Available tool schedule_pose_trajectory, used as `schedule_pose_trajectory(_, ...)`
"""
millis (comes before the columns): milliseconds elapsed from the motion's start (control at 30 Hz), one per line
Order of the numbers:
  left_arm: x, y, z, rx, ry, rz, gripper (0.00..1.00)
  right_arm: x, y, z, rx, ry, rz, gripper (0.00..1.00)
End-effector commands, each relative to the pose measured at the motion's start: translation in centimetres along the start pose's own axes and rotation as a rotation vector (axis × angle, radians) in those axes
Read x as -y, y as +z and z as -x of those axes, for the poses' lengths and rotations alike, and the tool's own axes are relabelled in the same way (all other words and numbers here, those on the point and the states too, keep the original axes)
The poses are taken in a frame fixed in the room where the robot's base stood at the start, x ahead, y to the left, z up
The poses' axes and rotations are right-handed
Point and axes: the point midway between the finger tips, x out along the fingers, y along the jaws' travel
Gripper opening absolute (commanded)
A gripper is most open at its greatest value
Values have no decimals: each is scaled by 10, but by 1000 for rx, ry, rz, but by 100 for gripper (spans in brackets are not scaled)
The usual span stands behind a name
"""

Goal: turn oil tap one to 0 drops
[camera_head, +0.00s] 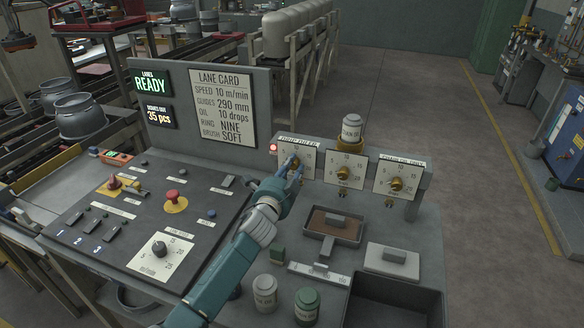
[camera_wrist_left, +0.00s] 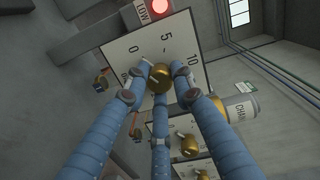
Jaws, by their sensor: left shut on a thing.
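Three brass tap knobs on white scale plates stand in a row on the console's right part. My left gripper (camera_head: 294,170) is at the leftmost plate (camera_head: 307,159), with its blue fingers shut on that plate's brass knob (camera_wrist_left: 158,77). In the left wrist view the plate (camera_wrist_left: 184,46) carries the marks 0, 5 and 10, and the fingers hide part of it. I cannot tell the exact setting of the knob. The middle tap knob (camera_head: 344,174) and the right tap knob (camera_head: 396,184) are untouched. My right gripper is in neither view.
A red lamp (camera_head: 273,148) glows beside the leftmost plate, labelled LOW in the left wrist view. A lane card (camera_head: 223,106) reads oil 10 drops. A white can (camera_head: 351,127) sits above the middle tap. Trays, a block and two small cans lie on the console below.

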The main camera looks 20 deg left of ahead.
Motion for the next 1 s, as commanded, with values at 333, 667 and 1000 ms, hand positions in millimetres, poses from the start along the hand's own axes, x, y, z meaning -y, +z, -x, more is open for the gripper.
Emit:
schedule_pose_trajectory(333,-6,-1,1,-1,9,0,43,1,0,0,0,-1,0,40)
schedule_pose_trajectory(667,-3,0,5,0,4,-2,43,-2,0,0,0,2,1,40)
schedule_pose_trajectory(1000,-4,-1,65,-2,6,-3,43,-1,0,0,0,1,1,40)
